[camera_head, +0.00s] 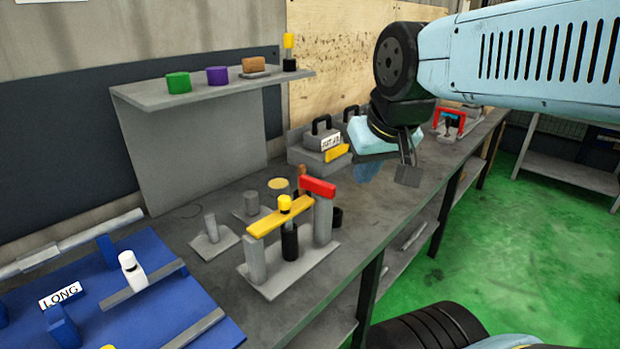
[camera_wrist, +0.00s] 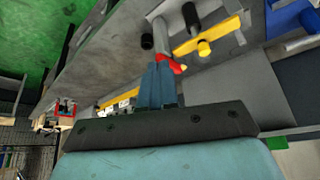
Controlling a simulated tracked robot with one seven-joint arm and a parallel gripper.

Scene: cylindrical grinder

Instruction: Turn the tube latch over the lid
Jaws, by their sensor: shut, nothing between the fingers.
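A tube stand (camera_head: 290,272) is on the grey bench with two grey posts. A yellow bar (camera_head: 268,220) runs from the left post across a black tube (camera_head: 290,243) with a yellow cap (camera_head: 285,204). A red bar (camera_head: 318,187) sits on top of the right post; I cannot tell which bar is the latch. My gripper (camera_head: 408,176) is shut and empty, right of the stand and apart from it. In the wrist view, my closed fingers (camera_wrist: 160,70) partly overlap the red bar (camera_wrist: 179,64); the yellow bar (camera_wrist: 226,33) and cap (camera_wrist: 203,47) are beyond.
Two grey boxes with black handles (camera_head: 322,127) stand behind the stand. Small grey posts (camera_head: 212,230) are to its left, then a blue board (camera_head: 150,310). A shelf (camera_head: 215,86) holds green, purple and brown pieces. Bare bench (camera_head: 385,210) lies right of the stand.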

